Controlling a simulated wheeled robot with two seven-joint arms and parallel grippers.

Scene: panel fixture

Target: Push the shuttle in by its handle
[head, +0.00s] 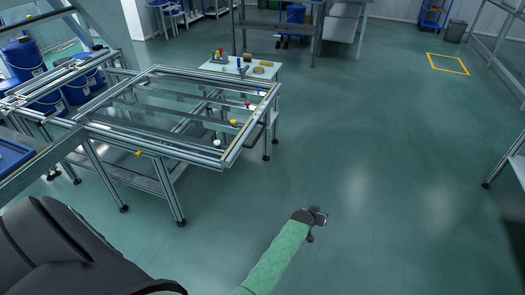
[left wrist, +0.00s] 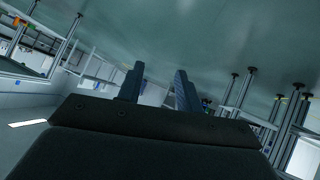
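The panel fixture (head: 165,150) is an aluminium-profile frame table with a clear panel, left of centre in the head view. I cannot clearly pick out the shuttle or its handle. Small yellow (head: 234,123) and red (head: 247,105) pieces sit along its right part, and another yellow piece (head: 138,154) is on its front edge. My right gripper (head: 319,216), on a green arm, is over bare floor, right of and apart from the fixture; its opening is unclear. My left gripper (left wrist: 158,88) shows two separated fingers with nothing between them in the left wrist view.
A small white table (head: 240,68) with several small objects stands behind the fixture. Blue barrels (head: 25,58) and a second frame (head: 60,75) are at the left. The floor (head: 370,150) is clear in the middle and right. A yellow square (head: 448,64) marks the floor farther back.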

